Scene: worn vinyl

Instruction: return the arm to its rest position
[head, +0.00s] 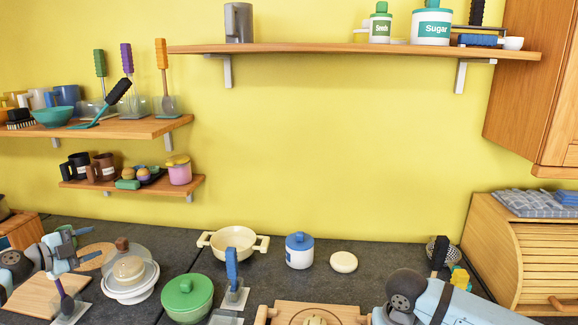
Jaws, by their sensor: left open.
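My left gripper (74,257) is at the lower left of the head view, above the counter, with its arm coming in from the left edge. Its jaws are open and I see nothing held between them. A dark-handled utensil (66,303) in a clear holder stands just below it. My right arm shows at the lower right as a light blue link with a dark round joint. The right gripper itself is not visible.
On the dark counter (375,245) are a green lidded pot (187,298), a cream pot (233,243), a blue-lidded jar (299,250), a glass dome (126,256) and wooden boards. A roll-top bread box (510,248) stands right. Shelves (350,49) line the yellow wall.

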